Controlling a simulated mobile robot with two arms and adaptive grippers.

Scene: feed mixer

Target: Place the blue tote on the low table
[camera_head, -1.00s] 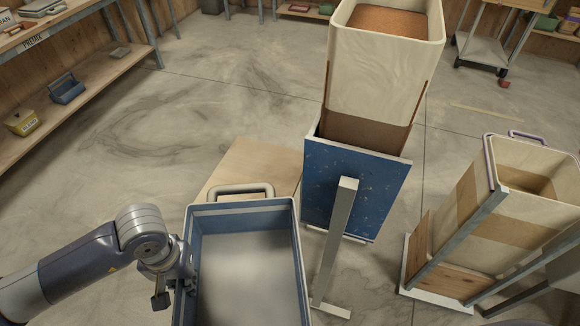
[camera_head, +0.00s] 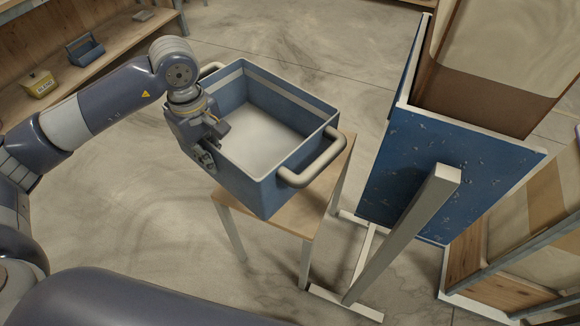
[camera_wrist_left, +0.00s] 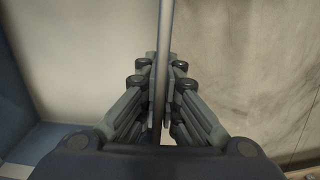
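The blue tote (camera_head: 252,180) is an open box with a pale inside, a light rim and grey bar handles at two ends. It looks empty. It is over the low table (camera_head: 334,172), which has a light wooden top and pale legs. Whether its bottom touches the tabletop is hidden. My left gripper (camera_head: 210,142) is at the tote's left side wall. In the left wrist view its fingers (camera_wrist_left: 162,85) are on both sides of the thin wall, shut on it. My right gripper is not in view.
A wooden shelf (camera_head: 105,50) at the upper left holds a yellow container (camera_head: 40,86) and a blue caddy (camera_head: 85,50). Concrete floor lies open left of the table.

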